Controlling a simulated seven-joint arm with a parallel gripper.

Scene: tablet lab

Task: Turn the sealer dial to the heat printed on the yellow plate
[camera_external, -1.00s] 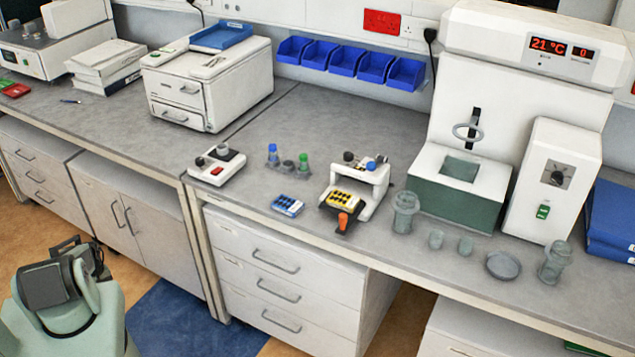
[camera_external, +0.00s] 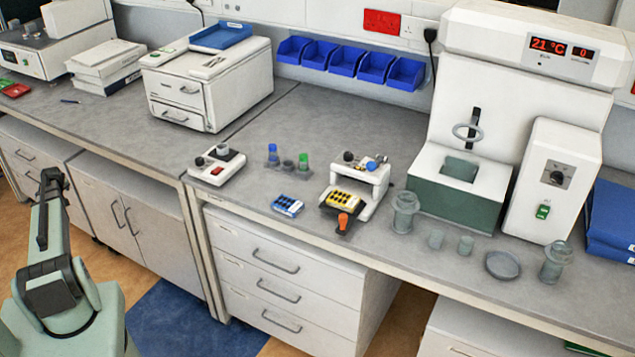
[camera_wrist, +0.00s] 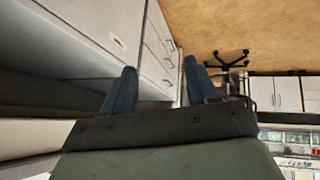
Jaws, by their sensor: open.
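My gripper (camera_wrist: 159,70) shows in the wrist view with its two dark fingers apart and nothing between them. In the external view my arm is at the lower left, in front of the bench and away from the devices. A small white device (camera_external: 345,187) holds a yellow plate (camera_external: 343,199) with dark round spots; an orange handle (camera_external: 343,223) sticks out in front. Any print on it is too small to read. A white control box (camera_external: 217,167) has a dark knob (camera_external: 222,149) and a red switch. I cannot tell which knob is the sealer dial, or its setting.
A large white machine (camera_external: 480,70) with a red display stands at the right; its side box has a round dial (camera_external: 557,176). Glassy vessels (camera_external: 404,212) stand near the front edge. A blue blister pack (camera_external: 288,206) lies mid-bench. The bench left of the control box is partly clear.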

